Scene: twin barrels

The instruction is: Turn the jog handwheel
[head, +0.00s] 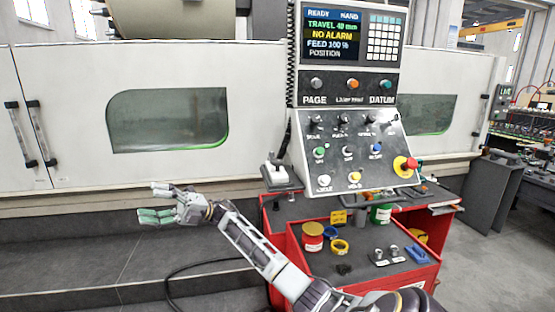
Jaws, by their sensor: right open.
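My right gripper (152,203) is at the left of the head view, its arm coming in from the lower right. Its two fingers are spread apart, the lower one green-tipped, with nothing between them. It is in front of the machine's lower ledge, to the left of the control panel (291,150). A small white device (274,160) sits on a dark bracket at the panel's left side, right of and above the gripper, apart from it. I cannot tell whether this is the jog handwheel; no wheel shows clearly. The panel screen (336,33) reads "NO ALARM". My left gripper is not in view.
A red tool cart (296,262) with pots and small parts stands below the panel. A red-and-yellow stop button (405,166) is at the panel's lower right. The white machine front (70,110) fills the left. A black cable (200,265) runs low, below the gripper.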

